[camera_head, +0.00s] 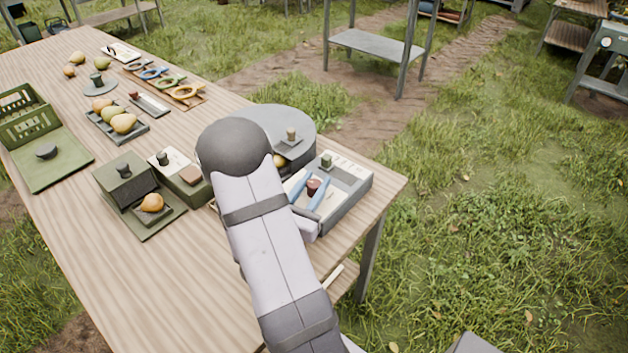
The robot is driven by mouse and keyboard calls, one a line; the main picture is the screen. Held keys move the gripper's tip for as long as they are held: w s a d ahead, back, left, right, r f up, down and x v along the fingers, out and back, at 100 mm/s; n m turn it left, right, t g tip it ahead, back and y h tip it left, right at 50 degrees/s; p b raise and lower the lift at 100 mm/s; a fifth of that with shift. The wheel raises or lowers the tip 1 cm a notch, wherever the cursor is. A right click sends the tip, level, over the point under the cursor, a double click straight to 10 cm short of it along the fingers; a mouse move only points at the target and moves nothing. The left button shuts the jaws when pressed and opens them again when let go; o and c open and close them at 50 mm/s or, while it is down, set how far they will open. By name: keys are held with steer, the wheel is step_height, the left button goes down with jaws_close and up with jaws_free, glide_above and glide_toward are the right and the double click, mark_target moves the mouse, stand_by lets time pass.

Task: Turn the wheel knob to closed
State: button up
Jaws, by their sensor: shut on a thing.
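A grey box with a pale top panel (349,172) lies at the right end of the wooden table. A dark red round knob (313,185) stands on it. My gripper (309,190) reaches down over the box, with one blue finger on each side of this knob, shut on it. A small dark green knob (326,159) stands farther back on the same box, outside the fingers. The markings by the knobs are too small to read, so I cannot tell the knob's setting. My arm hides the box's left part.
A round grey turntable-like thing (285,119) stands just behind the box, partly hidden by my arm. A tray of pears (106,132) and a green crate (25,117) lie farther left. Bare table (90,265) shows front left.

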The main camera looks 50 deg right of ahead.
mark_target(314, 183)
steer(key=shift+s+r+n+t+y+p, duration=0.1)
steer(key=shift+n+t+y+p, duration=0.7)
steer(key=shift+n+t+p, duration=0.95)
steer(key=shift+t+p, duration=0.5)
steer(key=shift+t, duration=0.05)
steer(key=o, duration=1)
step_height(314, 183, up, 10)
steer(key=p, duration=0.9)
steer(key=shift+o, duration=0.2)
